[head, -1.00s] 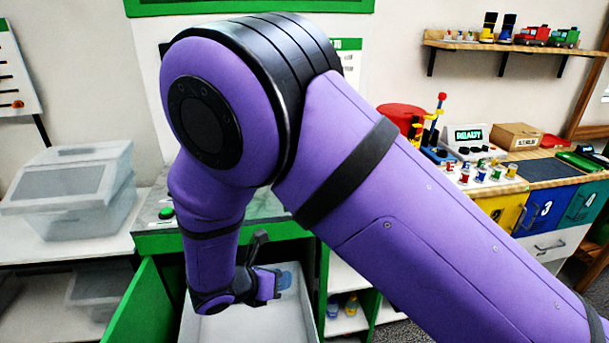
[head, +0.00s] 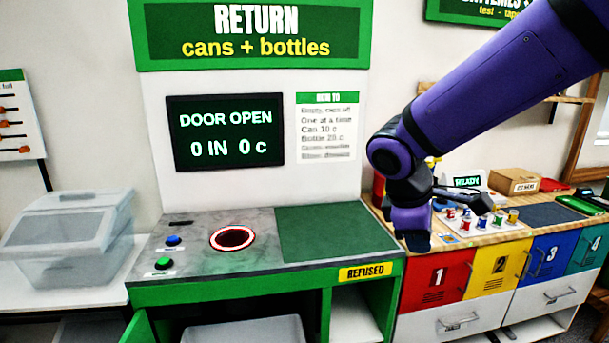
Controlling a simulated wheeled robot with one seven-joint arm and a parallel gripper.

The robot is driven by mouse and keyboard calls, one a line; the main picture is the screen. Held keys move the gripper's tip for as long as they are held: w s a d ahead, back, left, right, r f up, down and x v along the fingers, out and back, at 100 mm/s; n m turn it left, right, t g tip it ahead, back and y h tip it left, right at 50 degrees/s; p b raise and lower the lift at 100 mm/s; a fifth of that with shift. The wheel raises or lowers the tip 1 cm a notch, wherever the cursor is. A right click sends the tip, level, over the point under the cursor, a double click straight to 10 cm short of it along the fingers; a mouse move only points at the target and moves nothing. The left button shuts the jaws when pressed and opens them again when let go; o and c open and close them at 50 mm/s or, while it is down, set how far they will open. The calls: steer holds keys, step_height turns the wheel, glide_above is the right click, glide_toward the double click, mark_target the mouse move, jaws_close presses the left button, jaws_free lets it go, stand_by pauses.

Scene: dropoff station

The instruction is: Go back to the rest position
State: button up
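My purple arm reaches in from the upper right in the head view. My gripper (head: 412,238) hangs down in front of the counter's right end, just right of the green pad. Its fingertips are too dark and small to tell whether they are open or shut, and I see no object in it.
The return station has a red-lit round hole (head: 232,238), a blue button (head: 173,241), a green button (head: 163,263) and a screen (head: 226,133) reading "DOOR OPEN, 0 IN 0 c". A grey bin (head: 245,332) shows below. Numbered drawers (head: 437,280) stand at right.

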steer(key=s+d+r+m+t+y, duration=0.2)
steer(key=s+d+r+m, duration=0.2)
steer(key=s, duration=0.4)
steer(key=s+d+r+m+t+y, duration=0.1)
steer(key=s+d+r+m+y, duration=0.1)
steer(key=s+d+r+m, duration=0.3)
steer(key=s+d+m, duration=0.1)
steer(key=s+m, duration=0.2)
steer(key=m, duration=0.1)
steer(key=shift+s+d+t, duration=0.3)
steer(key=shift+t, duration=0.1)
